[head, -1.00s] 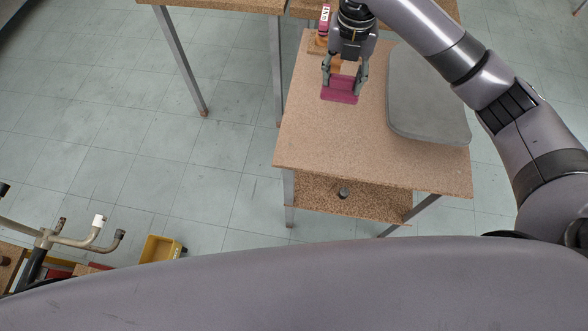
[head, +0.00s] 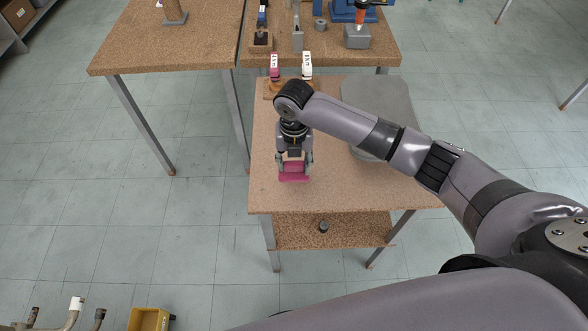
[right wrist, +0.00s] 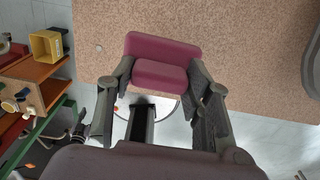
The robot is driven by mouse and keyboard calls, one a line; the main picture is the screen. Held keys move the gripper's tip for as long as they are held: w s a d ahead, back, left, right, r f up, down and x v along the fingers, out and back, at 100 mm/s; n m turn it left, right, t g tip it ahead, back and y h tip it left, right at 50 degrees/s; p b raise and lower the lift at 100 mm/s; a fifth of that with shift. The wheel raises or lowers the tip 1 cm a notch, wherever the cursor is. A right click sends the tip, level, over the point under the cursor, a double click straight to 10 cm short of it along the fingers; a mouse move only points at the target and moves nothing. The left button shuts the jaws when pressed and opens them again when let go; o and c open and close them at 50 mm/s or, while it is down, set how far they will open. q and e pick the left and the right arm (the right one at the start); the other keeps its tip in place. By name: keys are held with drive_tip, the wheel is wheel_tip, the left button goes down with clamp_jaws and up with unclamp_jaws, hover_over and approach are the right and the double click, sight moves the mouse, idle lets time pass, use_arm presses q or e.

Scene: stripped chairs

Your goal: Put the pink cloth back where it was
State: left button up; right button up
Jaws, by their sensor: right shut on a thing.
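The pink cloth (head: 294,176) is a folded bundle over the front left part of the brown speckled table (head: 350,196). My right gripper (head: 294,162) points down and is shut on it. In the right wrist view the cloth (right wrist: 164,47) shows as two dark pink folds, pinched between the fingertips of the right gripper (right wrist: 160,74). I cannot tell whether its underside touches the tabletop. My left gripper is not in view.
A grey slab (head: 378,95) lies on the table's right side, partly behind my arm. A pink-and-white bottle (head: 274,66) and a white bottle (head: 307,65) stand at the back. A yellow bin (head: 149,319) is on the floor.

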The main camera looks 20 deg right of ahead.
sight(294, 171)
wheel_tip(294, 171, down, 4)
drive_tip(key=shift+f+p, duration=0.15)
drive_tip(key=shift+p, duration=0.15)
drive_tip(key=shift+f, duration=0.15)
drive_tip(key=o, duration=1)
drive_tip(key=shift+r, duration=0.25)
wheel_tip(294, 171, up, 12)
drive_tip(key=shift+f+b, duration=0.15)
drive_tip(key=shift+b, duration=0.7)
